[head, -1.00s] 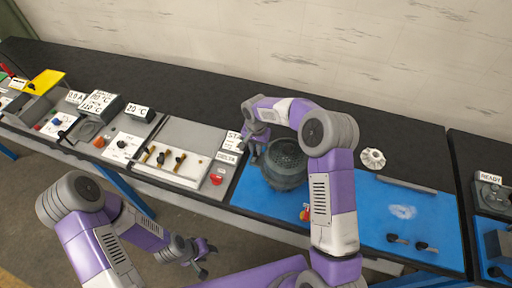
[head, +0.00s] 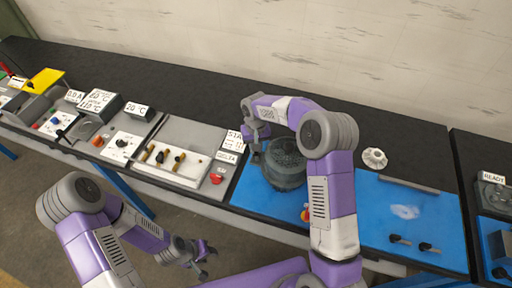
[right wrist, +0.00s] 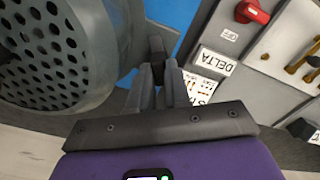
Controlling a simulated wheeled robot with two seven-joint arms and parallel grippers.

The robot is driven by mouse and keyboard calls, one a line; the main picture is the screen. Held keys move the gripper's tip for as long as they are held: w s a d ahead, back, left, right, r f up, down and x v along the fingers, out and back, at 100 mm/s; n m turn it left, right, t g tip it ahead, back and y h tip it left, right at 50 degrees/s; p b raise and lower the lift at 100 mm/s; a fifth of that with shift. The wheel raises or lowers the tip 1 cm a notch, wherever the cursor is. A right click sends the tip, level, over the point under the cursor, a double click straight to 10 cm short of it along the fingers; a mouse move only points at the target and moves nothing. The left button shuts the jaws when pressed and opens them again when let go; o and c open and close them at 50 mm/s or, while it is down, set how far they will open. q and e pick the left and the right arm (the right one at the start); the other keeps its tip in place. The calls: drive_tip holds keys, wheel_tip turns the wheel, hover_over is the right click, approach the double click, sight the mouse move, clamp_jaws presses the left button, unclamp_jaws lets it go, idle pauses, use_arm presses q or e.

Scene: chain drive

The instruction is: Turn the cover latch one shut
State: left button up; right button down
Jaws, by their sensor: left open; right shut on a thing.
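A dark grey round cover (head: 285,165) with a perforated top stands on the blue mat; its holed face also fills the left of the right wrist view (right wrist: 50,50). My right gripper (head: 257,143) is at its left side in the head view. In the right wrist view its fingers (right wrist: 160,72) are shut on a small dark piece (right wrist: 156,46) beside the cover, which looks like the cover latch; the fingers hide most of it, so its angle is unclear. My left gripper (head: 206,255) is open and empty, low in front of the bench.
A grey panel with a red knob (head: 216,178) and a DELTA label (head: 228,157) lies left of the blue mat (head: 365,215). A pale toothed wheel (head: 374,158) and dark-handled pieces (head: 400,239) lie to the right. My right forearm blocks the mat's middle.

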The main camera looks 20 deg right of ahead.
drive_tip(key=n, duration=0.5)
drive_tip(key=shift+a+n, duration=0.1)
drive_tip(key=shift+n, duration=0.2)
drive_tip(key=n, duration=0.5)
drive_tip(key=shift+a+n, duration=0.1)
drive_tip(key=shift+n, duration=0.3)
drive_tip(key=shift+r+n, duration=0.1)
drive_tip(key=shift+n, duration=0.2)
drive_tip(key=c, duration=1.4)
unclamp_jaws()
drive_tip(key=shift+s, duration=0.1)
drive_tip(key=shift+o, duration=0.2)
wheel_tip(320, 180, up, 8)
drive_tip(key=shift+f+b, duration=0.25)
drive_tip(key=shift+b, duration=0.05)
